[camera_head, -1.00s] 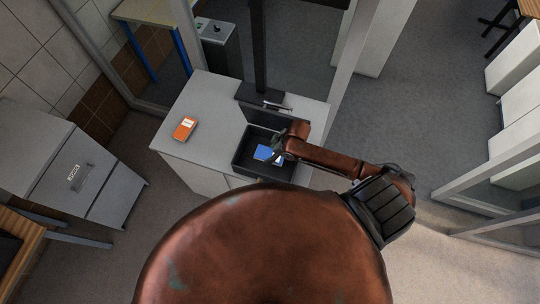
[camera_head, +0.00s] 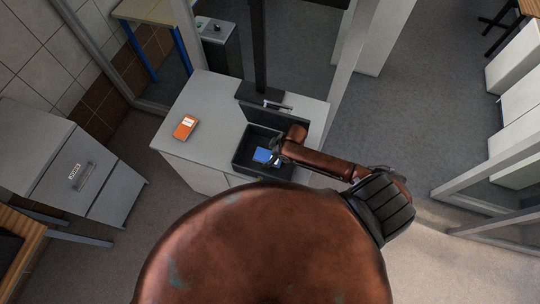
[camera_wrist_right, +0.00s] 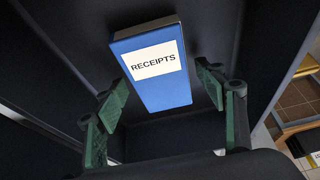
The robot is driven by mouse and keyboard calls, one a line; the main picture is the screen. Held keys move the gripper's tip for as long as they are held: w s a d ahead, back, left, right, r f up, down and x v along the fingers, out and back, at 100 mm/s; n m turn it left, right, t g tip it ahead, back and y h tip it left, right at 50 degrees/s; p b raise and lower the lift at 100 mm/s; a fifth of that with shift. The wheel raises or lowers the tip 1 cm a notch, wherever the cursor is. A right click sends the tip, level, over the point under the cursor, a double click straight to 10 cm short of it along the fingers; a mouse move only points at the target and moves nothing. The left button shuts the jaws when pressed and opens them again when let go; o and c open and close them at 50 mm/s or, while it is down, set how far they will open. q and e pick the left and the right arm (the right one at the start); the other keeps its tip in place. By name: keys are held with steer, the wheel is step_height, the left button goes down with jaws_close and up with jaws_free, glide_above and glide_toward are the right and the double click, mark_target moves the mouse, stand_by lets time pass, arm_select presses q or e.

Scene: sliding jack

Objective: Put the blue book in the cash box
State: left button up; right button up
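The blue book (camera_head: 263,155), with a white "RECEIPTS" label in the right wrist view (camera_wrist_right: 155,80), is inside the black open cash box (camera_head: 240,163) on the grey cabinet. The box's dark interior surrounds the book in the wrist view. My right gripper (camera_head: 274,154) reaches into the box from the right, over the book's right side. In the wrist view its two green-padded fingers (camera_wrist_right: 160,82) are spread to either side of the book, with a clear gap at the right finger. My left gripper is not in view.
An orange book (camera_head: 185,127) with a white label lies on the cabinet top (camera_head: 210,103), left of the box. The box's raised lid (camera_head: 278,115) and a black stand (camera_head: 260,60) are behind it. A grey drawer unit (camera_head: 75,165) stands at the left.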

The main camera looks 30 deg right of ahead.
steer(key=b+v, duration=0.1)
steer(key=v, duration=1.1)
steer(key=shift+b, duration=0.3)
steer(key=shift+r, duration=0.1)
